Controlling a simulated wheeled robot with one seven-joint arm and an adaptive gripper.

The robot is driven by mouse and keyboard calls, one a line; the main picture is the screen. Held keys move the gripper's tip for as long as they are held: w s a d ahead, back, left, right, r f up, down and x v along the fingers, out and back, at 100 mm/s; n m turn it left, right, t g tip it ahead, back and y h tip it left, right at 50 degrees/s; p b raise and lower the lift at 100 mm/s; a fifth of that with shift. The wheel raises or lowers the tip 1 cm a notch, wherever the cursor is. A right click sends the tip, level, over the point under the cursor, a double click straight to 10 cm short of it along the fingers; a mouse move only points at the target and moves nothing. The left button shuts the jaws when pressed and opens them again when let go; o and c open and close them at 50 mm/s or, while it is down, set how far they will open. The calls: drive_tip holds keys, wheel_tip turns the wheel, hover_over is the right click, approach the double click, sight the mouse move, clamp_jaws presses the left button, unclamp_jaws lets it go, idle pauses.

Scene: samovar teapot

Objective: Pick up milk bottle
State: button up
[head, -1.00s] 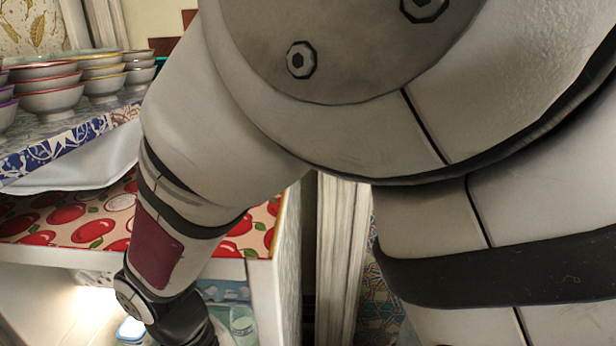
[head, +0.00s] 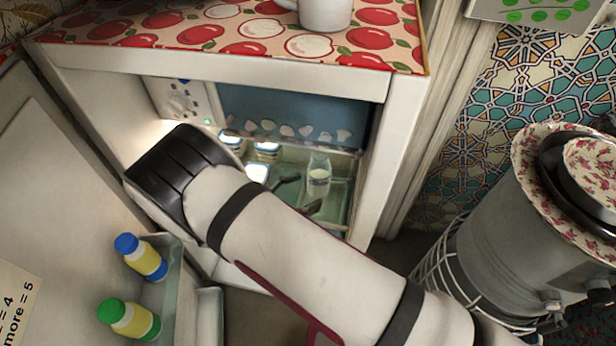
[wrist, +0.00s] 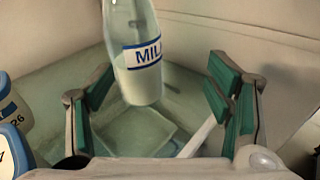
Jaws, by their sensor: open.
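The milk bottle (wrist: 136,55) is clear glass with a blue and white label reading "MIL" and pale milk low inside. In the wrist view it stands ahead, between the two green-padded fingers of my gripper (wrist: 160,80). The fingers are spread, with a gap to the bottle on both sides, wider at the right. The bottle top is cut off by the frame. In the head view a glass bottle with white contents (head: 319,178), apparently the same one, stands inside the open fridge. My gripper (head: 300,193) shows there as dark fingers close to it, partly hidden by my arm.
Small blue-lidded jars (head: 267,150) stand left of the bottle; jars (wrist: 12,135) also edge the wrist view. The fridge walls (head: 376,150) are close around. Blue-capped (head: 141,257) and green-capped (head: 130,319) bottles sit in the open door.

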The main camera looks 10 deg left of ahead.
sight(313, 163)
drive_tip(key=shift+w+a+f+n+t, duration=0.35)
drive_tip(key=shift+a+n+t, duration=0.15)
drive_tip(key=shift+t, duration=0.1)
drive_tip(key=shift+w+a+f+n+t, duration=0.2)
drive_tip(key=shift+w+a+n+t, duration=0.15)
drive_tip(key=shift+a+n+t, duration=0.2)
drive_tip(key=b+x, duration=0.1)
drive_tip(key=x, duration=0.6)
drive_tip(key=shift+w+d+b, duration=0.1)
drive_tip(key=shift+d+b, duration=0.1)
drive_tip(key=shift+b, duration=0.15)
drive_tip(key=c, duration=1.6)
drive_tip(key=shift+o, duration=0.2)
drive_tip(key=shift+r, duration=0.2)
drive_tip(key=shift+r+p, duration=0.35)
drive_tip(key=shift+r, duration=0.4)
wheel_tip(313, 163, up, 5)
drive_tip(key=shift+r+p, duration=0.15)
drive_tip(key=shift+p, duration=0.7)
drive_tip(key=s+a+p, duration=0.1)
drive_tip(key=s+a, duration=0.1)
drive_tip(key=s, duration=0.6)
drive_tip(key=s+a+p, duration=0.1)
drive_tip(key=s+a, duration=0.1)
drive_tip(key=s, duration=0.7)
drive_tip(key=shift+s+p, duration=0.25)
drive_tip(key=shift+p, duration=0.1)
